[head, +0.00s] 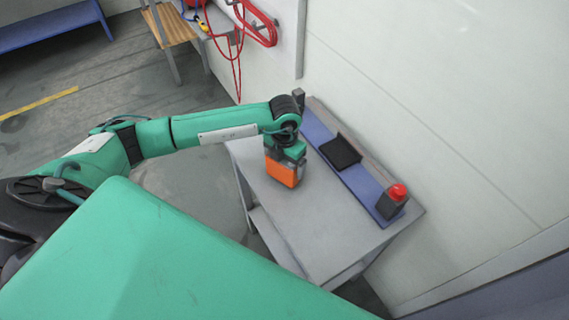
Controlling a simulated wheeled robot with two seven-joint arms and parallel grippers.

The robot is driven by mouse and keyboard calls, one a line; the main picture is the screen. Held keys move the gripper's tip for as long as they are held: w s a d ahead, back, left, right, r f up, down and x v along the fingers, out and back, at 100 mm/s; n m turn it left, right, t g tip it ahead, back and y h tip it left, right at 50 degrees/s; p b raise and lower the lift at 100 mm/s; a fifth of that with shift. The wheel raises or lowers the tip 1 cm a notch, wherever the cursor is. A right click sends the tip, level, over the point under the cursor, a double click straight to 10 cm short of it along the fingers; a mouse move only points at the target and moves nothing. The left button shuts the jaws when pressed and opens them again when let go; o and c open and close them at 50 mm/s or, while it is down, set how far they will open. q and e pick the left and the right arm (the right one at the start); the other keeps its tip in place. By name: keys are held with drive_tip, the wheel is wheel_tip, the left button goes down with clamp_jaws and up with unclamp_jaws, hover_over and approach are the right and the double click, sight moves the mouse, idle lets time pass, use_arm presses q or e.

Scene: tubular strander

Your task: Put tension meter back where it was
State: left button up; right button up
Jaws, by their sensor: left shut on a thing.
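My left arm comes in from the left and reaches over a grey table. My left gripper (286,157) points down and is shut on an orange and dark boxy device, which appears to be the tension meter (283,173). The device is over the left part of the grey table top (318,222). I cannot tell whether its bottom touches the table. The gripper's fingertips are mostly hidden by the wrist and the device. My right gripper is not in view.
A blue strip (364,186) along the table's wall side carries a black angled holder (341,152) and a dark box with a red top (393,200). The table's middle and front are clear. A wooden bench (174,24) and red cables (262,28) are behind. A wall bounds the right.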

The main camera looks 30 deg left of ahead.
use_arm(q)
drive_tip(key=shift+f, duration=0.95)
drive_tip(key=shift+f, duration=0.1)
